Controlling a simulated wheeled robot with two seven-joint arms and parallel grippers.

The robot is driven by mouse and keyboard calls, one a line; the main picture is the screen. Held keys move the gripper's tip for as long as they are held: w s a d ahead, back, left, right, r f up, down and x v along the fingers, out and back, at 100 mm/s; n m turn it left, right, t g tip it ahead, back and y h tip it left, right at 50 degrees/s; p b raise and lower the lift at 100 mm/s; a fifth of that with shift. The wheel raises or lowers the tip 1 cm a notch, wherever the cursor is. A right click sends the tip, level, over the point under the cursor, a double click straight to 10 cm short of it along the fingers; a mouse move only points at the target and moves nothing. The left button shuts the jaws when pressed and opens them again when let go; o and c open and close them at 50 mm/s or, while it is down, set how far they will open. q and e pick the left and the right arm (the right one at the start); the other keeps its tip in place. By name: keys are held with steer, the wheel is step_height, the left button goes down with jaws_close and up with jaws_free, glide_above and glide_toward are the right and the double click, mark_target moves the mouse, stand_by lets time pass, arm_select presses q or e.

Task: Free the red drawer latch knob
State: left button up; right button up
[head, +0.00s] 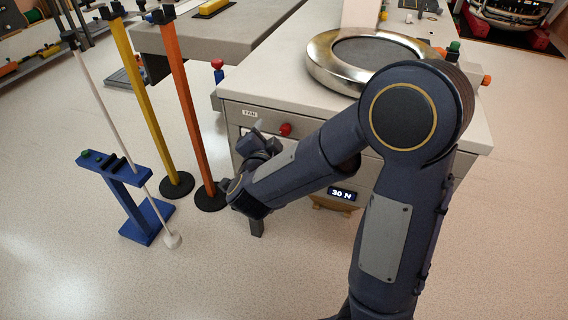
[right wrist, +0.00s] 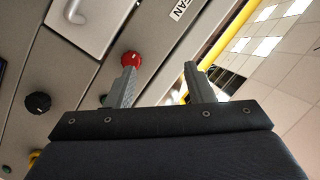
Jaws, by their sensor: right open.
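The red knob (head: 285,129) sits on the front face of the pale cabinet, right of a small white label. In the right wrist view the red knob (right wrist: 131,58) shows just beyond the tip of the left-hand finger, not between the fingers. My right gripper (head: 260,138) is by the cabinet front, left of the knob in the head view. In the right wrist view the right gripper (right wrist: 160,74) is open, with nothing between its fingers. I cannot tell whether a finger touches the knob. My left gripper is not in view.
A pale handle plate (right wrist: 85,20) and a black knob (right wrist: 37,103) are on the same face. A steel ring (head: 365,55) tops the cabinet (head: 300,105). Yellow (head: 148,105) and orange (head: 187,110) posts and a blue stand (head: 125,195) stand left. Floor at front left is clear.

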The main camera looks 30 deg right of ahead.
mark_target(284, 132)
step_height(284, 132, down, 4)
steer(key=m+g+h+b, duration=0.1)
steer(key=h+b, duration=0.1)
steer(key=h, duration=0.1)
steer(key=shift+m+g+h, duration=0.3)
steer(key=shift+m+h, duration=0.2)
steer(key=shift+h, duration=0.3)
steer(key=x, duration=0.2)
steer(key=b+x, duration=0.1)
steer(key=x, duration=0.1)
steer(key=s+d+x, duration=0.1)
steer(key=x, duration=0.2)
steer(key=shift+s+a+f+b, duration=0.1)
steer(key=shift+b, duration=0.25)
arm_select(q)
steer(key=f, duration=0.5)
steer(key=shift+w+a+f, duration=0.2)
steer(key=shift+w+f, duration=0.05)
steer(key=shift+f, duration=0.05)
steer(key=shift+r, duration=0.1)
arm_select(e)
steer(key=c, duration=1)
